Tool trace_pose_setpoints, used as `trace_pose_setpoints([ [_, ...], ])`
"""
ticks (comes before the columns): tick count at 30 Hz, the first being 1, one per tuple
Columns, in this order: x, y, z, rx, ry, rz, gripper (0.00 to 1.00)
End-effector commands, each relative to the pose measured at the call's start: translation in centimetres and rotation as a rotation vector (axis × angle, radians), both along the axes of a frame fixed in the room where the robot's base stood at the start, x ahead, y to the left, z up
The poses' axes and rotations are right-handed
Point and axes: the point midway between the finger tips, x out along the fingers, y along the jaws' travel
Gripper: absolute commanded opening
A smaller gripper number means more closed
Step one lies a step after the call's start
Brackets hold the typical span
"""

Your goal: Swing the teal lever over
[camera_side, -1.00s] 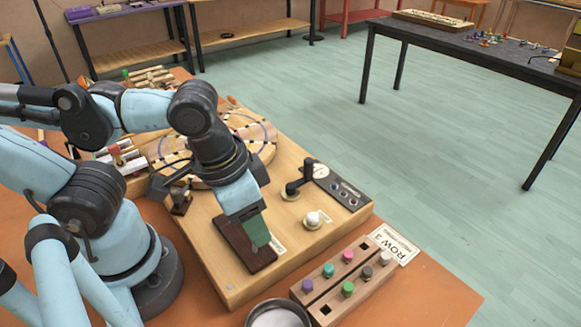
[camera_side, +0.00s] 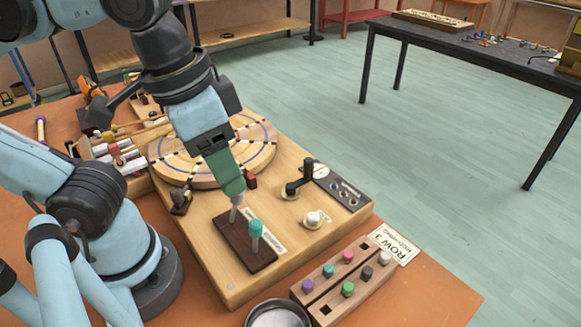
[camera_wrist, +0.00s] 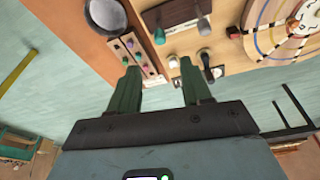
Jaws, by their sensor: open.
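The teal lever (camera_side: 256,230) has a teal knob on a grey stem and stands nearly upright on a dark brown plate (camera_side: 231,239) on the wooden board.
A round wooden disc (camera_side: 262,145) lies behind my gripper. A black crank (camera_side: 299,181) and a white knob (camera_side: 313,218) stand to the right. In front are a rack of coloured pegs (camera_side: 341,291) and a metal bowl (camera_side: 278,316).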

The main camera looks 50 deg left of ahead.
Motion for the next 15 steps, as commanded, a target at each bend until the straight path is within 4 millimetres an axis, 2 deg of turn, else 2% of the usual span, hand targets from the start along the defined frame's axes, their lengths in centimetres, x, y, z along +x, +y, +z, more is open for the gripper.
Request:
trace_pose_setpoints([
  [15,0.44,-0.12,0.43,0.010,0.032,0.005,0.48],
])
